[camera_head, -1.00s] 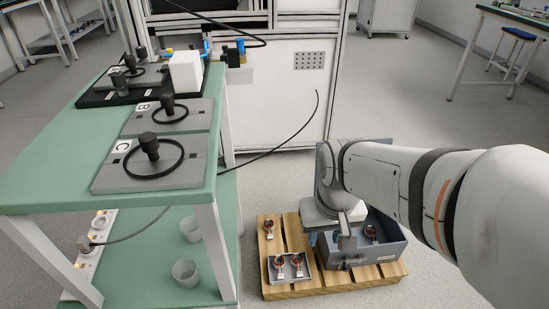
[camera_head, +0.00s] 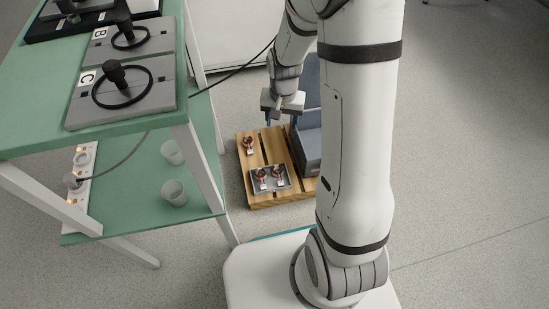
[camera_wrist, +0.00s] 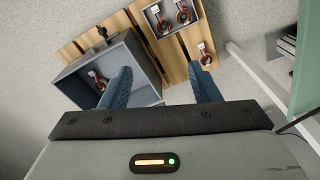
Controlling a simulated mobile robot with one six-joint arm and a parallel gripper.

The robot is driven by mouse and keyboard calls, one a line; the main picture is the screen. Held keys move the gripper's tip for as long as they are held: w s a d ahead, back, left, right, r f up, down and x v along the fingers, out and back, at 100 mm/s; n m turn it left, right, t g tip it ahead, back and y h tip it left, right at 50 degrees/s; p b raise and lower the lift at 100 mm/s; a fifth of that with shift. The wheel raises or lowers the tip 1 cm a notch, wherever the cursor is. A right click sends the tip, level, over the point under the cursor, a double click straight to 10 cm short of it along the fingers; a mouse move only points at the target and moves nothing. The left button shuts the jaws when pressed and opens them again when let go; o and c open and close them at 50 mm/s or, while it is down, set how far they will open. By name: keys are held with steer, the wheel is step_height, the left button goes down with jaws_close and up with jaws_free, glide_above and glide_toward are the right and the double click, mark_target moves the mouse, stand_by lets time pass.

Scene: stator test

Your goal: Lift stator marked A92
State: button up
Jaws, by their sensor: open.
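Several small red-and-black stators with white tags are in view; no marking is legible, so I cannot tell which is A92. One stator (camera_head: 249,145) stands loose on the wooden pallet, and it also shows in the wrist view (camera_wrist: 205,55). Two more, a left stator (camera_head: 261,176) and a right stator (camera_head: 279,174), sit in a small grey tray (camera_head: 271,190). In the wrist view another stator (camera_wrist: 98,80) lies inside the grey-blue bin (camera_wrist: 150,84). My gripper (camera_head: 283,119) is open and empty above the pallet; its blue fingers (camera_wrist: 159,72) point toward it.
The wooden pallet (camera_head: 244,170) carries the tray and bin. A green two-level table (camera_head: 130,205) stands close on the left, with fixtures marked B (camera_head: 131,40) and C (camera_head: 122,92) on top and cups (camera_head: 174,192) below. Grey floor (camera_head: 460,180) is free on the right.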

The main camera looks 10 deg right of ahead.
steer(key=m+p, duration=0.2)
glide_above(277, 169)
steer(key=s, duration=0.2)
step_height(277, 169, down, 12)
steer(key=f+m, duration=0.1)
steer(key=f, duration=1)
steer(key=f+m, duration=0.1)
steer(key=f, duration=0.4)
steer(key=shift+s+a+f+m, duration=0.2)
steer(key=shift+a+f+m, duration=0.1)
steer(key=shift+f, duration=0.1)
steer(key=f+b, duration=0.1)
steer(key=f, duration=0.2)
steer(key=f+b, duration=0.1)
steer(key=f, duration=0.1)
steer(key=shift+w+f+b, duration=0.2)
steer(key=shift+f+b, duration=0.2)
steer(key=shift+r, duration=0.1)
steer(key=shift+c, duration=0.3)
steer(key=c, duration=0.8)
